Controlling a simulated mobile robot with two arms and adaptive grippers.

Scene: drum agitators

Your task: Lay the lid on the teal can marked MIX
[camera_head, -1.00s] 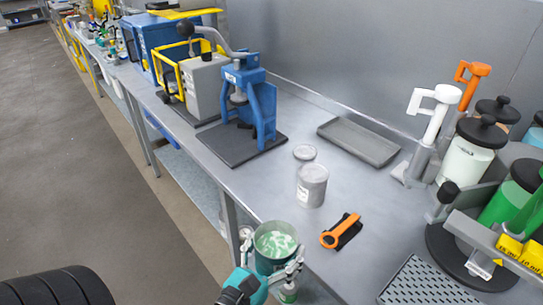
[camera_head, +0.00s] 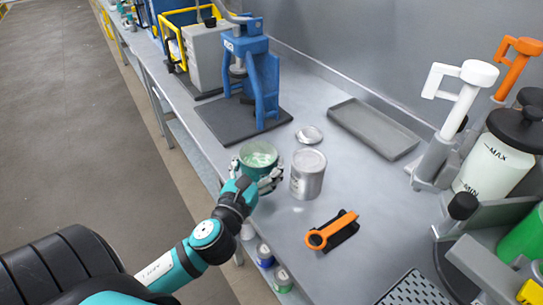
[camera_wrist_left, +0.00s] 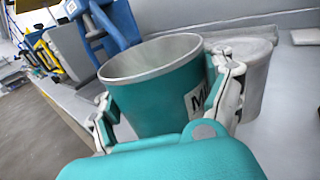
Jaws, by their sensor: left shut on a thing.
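In the left wrist view the can (camera_wrist_left: 155,95) shows part of a white label with an "M". My left gripper (camera_head: 258,174) is shut on the can, its fingers on either side. The can is at the bench's front edge; I cannot tell whether it touches the bench. A round grey lid (camera_head: 309,134) lies flat on the bench behind a silver can. My right gripper is not in view.
The silver can (camera_head: 308,176) stands close to the right of the teal can. An orange ring-ended tool (camera_head: 329,232) lies nearer. A shallow grey tray (camera_head: 374,128) is at the back, a blue press (camera_head: 246,75) at the left. Dispensers crowd the right.

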